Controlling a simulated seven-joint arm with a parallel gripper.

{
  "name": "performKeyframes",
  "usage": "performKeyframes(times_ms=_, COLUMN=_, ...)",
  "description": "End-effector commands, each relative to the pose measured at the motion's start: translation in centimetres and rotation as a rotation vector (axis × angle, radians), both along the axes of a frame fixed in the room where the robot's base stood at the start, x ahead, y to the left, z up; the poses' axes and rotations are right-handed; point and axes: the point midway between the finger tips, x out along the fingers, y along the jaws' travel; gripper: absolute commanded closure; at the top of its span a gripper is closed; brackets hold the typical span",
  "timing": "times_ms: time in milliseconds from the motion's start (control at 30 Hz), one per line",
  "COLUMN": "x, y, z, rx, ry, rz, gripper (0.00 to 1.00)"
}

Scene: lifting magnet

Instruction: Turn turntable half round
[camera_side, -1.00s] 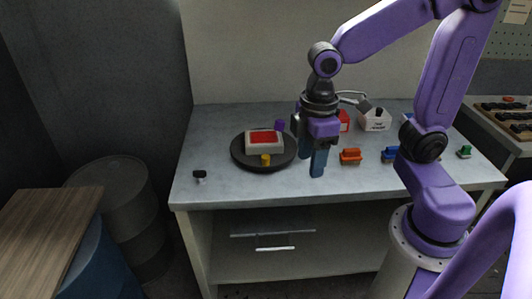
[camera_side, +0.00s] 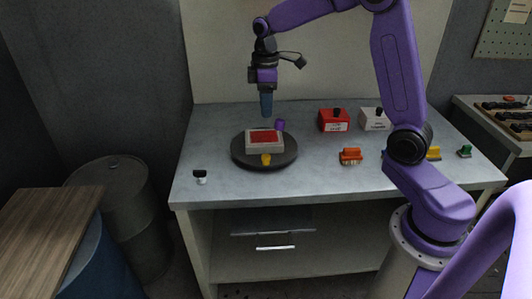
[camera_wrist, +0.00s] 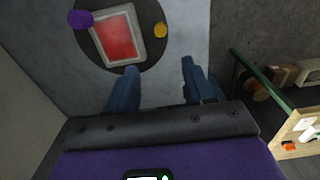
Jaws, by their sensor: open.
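The turntable (camera_side: 240,154) is a dark round disc on the left part of the bench, and it also shows at the top of the wrist view (camera_wrist: 92,50). On it sits a light grey block with a red top (camera_side: 264,140). A purple peg (camera_side: 280,125) stands at the disc's far side and a yellow peg (camera_side: 266,160) at its near side. My gripper (camera_side: 266,112) points down above the far part of the turntable, apart from it. In the wrist view its two blue fingers (camera_wrist: 155,78) are spread with nothing between them.
A red box (camera_side: 333,122) and a white box (camera_side: 373,121) stand at the back right. An orange connector (camera_side: 350,156), a yellow piece (camera_side: 433,153) and a green piece (camera_side: 464,151) lie to the right. A small black-and-white item (camera_side: 200,176) is at the front left.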

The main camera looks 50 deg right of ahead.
Motion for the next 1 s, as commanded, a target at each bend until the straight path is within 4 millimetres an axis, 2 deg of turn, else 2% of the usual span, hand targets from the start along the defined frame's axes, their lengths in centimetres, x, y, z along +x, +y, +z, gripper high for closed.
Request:
performKeyframes(times_ms=167, x=-0.1, y=0.0, z=-2.2, rx=0.0, ry=0.006, rz=0.0, gripper=0.47)
performKeyframes(times_ms=800, x=-0.2, y=0.0, z=-14.0, rx=-0.001, ry=0.005, rz=0.0, gripper=0.47)
performKeyframes(times_ms=1000, x=-0.1, y=0.0, z=-16.3, rx=0.0, ry=0.003, rz=0.0, gripper=0.47)
